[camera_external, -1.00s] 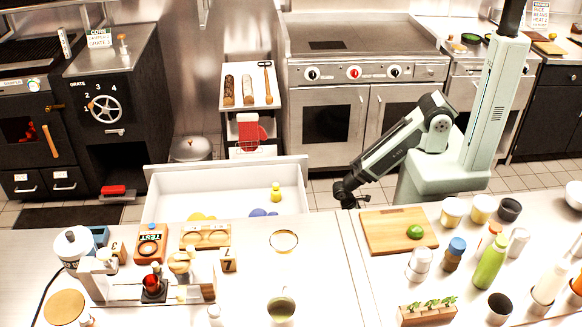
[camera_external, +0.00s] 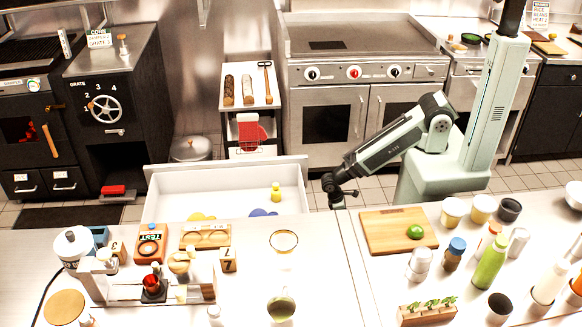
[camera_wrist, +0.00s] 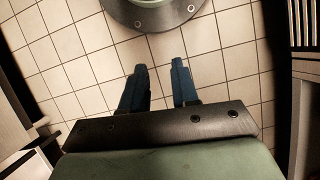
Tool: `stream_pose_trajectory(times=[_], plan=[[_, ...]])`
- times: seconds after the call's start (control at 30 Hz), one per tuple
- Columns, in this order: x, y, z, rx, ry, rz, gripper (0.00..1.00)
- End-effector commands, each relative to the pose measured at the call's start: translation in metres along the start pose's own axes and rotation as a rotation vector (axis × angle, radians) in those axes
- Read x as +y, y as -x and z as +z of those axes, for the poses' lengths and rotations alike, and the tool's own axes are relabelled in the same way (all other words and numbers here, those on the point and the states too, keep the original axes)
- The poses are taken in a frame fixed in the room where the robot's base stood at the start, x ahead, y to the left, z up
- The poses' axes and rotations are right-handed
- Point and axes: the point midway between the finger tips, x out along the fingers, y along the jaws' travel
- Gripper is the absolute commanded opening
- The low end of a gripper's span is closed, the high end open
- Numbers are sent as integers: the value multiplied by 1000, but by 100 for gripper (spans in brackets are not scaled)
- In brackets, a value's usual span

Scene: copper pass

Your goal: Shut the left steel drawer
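The left steel drawer (camera_external: 165,185) stands pulled out from the counter in the external view, its tall front panel facing the stoves. Inside it are a yellow bottle-like item (camera_external: 276,191), a yellow item (camera_external: 201,216) and a blue item (camera_external: 262,212). My gripper (camera_external: 337,197) is to the right of the drawer's right end, apart from it, beyond the counter edge. In the wrist view my gripper's two blue fingers (camera_wrist: 159,92) are spread with a gap and nothing between them. Tiled floor shows beyond them, and no drawer is recognisable there.
The counter (camera_external: 320,270) holds a cutting board (camera_external: 385,236) with a green lime, several bottles and cups, and a rack at the left. A small cart (camera_external: 262,97) and stoves stand beyond the drawer. Open floor lies between drawer and stoves.

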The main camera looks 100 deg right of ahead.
Motion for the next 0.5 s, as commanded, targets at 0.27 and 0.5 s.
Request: stream_pose_trajectory(times=[0.27, 0.5], plan=[[21, 72, -64, 146, -52, -19, 2], [40, 140, -111, 269, -95, -46, 0]])
